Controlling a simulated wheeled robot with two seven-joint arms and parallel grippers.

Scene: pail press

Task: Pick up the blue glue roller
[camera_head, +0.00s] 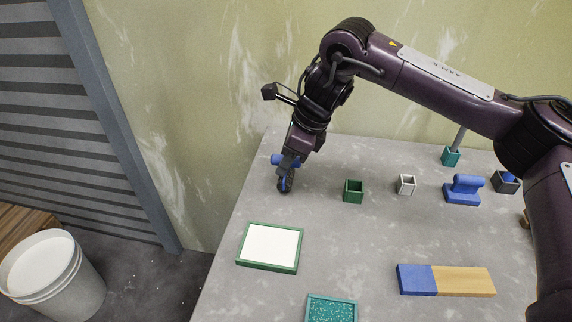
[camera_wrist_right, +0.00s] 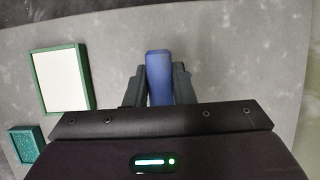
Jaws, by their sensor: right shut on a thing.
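My right gripper (camera_head: 286,176) is at the far left part of the grey table, pointing down. It is shut on the blue glue roller (camera_head: 277,160), which is partly hidden by the fingers. In the right wrist view the roller's blue body (camera_wrist_right: 159,72) stands out between the two dark fingers (camera_wrist_right: 158,92). I cannot tell whether the roller touches the table. My left gripper is in neither view.
A green-framed white pad (camera_head: 268,247) and a teal glittery tray (camera_head: 331,309) lie nearer. A green box (camera_head: 353,191), a white box (camera_head: 406,185) and a blue stamp (camera_head: 463,190) stand right. A blue-and-wood block (camera_head: 446,280) lies front right. A white pail (camera_head: 52,275) is off the table.

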